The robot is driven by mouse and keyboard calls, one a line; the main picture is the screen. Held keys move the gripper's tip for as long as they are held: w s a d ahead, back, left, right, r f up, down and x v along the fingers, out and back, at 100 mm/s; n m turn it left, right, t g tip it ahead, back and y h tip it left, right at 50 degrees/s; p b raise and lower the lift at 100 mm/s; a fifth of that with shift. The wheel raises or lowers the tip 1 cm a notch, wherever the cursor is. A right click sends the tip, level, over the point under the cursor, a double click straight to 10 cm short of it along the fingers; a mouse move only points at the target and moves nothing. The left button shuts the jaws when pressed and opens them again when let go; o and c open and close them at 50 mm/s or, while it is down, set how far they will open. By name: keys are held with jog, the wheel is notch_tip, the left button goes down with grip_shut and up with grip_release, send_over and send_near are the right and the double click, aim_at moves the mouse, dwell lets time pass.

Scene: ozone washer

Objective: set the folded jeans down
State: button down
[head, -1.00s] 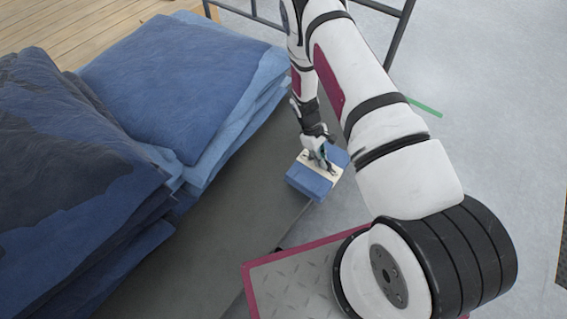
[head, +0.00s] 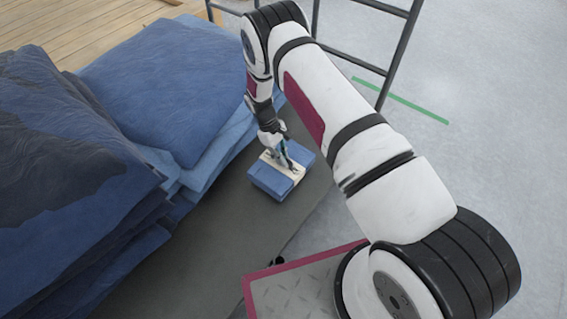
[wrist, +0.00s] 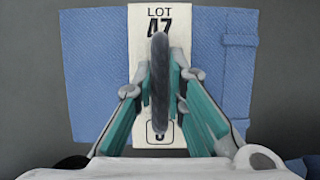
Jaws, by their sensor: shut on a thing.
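The folded jeans (head: 268,182) are a small blue bundle with a cream paper band around the middle. In the wrist view the jeans (wrist: 95,60) lie below my gripper, and the band (wrist: 145,22) reads LOT 47. A dark twisted cord loop (wrist: 159,60) stands up from the band. My gripper (wrist: 160,85) is shut on this loop, one teal-lined finger on each side. In the head view my gripper (head: 282,156) is directly over the bundle. The bundle is level over the dark grey surface (head: 215,235); I cannot tell whether it touches it.
A tall stack of dark blue denim (head: 60,150) stands at the left, with a lighter blue stack (head: 155,75) behind it. The bundle is close to the lighter stack's right side. Bare grey surface lies in front of the bundle. A metal frame (head: 396,55) stands behind my arm.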

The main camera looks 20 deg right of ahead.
jog(key=shift+d+f+b, duration=0.15)
jog(key=shift+f+b, duration=0.2)
jog(key=shift+f, duration=0.9)
jog(key=shift+s+f, duration=0.1)
jog(key=c, duration=1.6)
grip_release()
jog(key=shift+c, duration=0.2)
